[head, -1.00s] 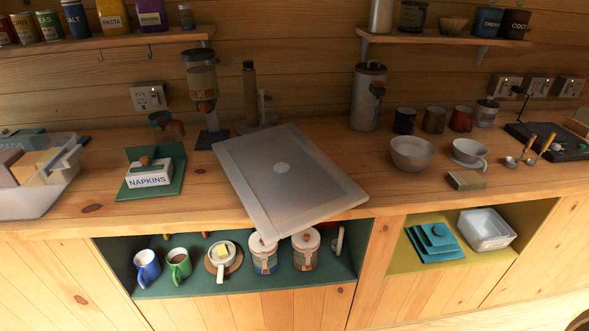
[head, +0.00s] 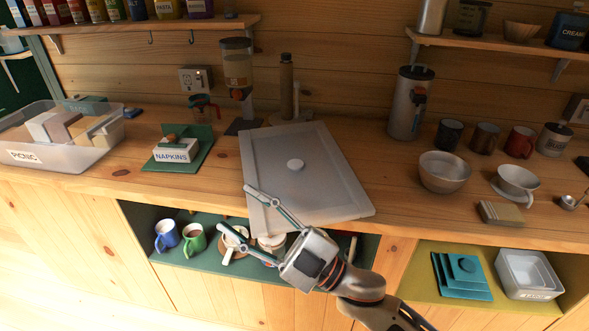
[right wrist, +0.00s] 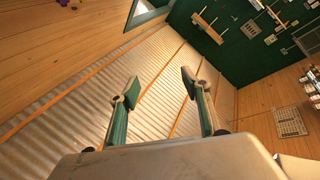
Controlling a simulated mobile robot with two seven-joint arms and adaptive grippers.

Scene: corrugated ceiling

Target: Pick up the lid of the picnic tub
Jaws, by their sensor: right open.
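The lid (head: 318,175) is a pale translucent rectangle with a round knob at its middle. It lies on the wooden counter, its near corner reaching the front edge. The picnic tub (head: 62,155), a clear box labelled PICNIC, stands open at the left end of the counter, holding several boxes. My right gripper (head: 234,208) is open and empty in front of the lid's near left corner, fingers pointing left; whether it touches the lid I cannot tell. In the right wrist view its open fingers (right wrist: 160,84) face the corrugated ceiling. My left gripper is not in view.
A napkin box (head: 176,151) on a green stand is left of the lid. A dispenser (head: 237,75) and a tall bottle stand behind it. A metal bowl (head: 443,172) and mugs are to the right. Open cubbies with mugs and jars lie below the counter edge (head: 120,192).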

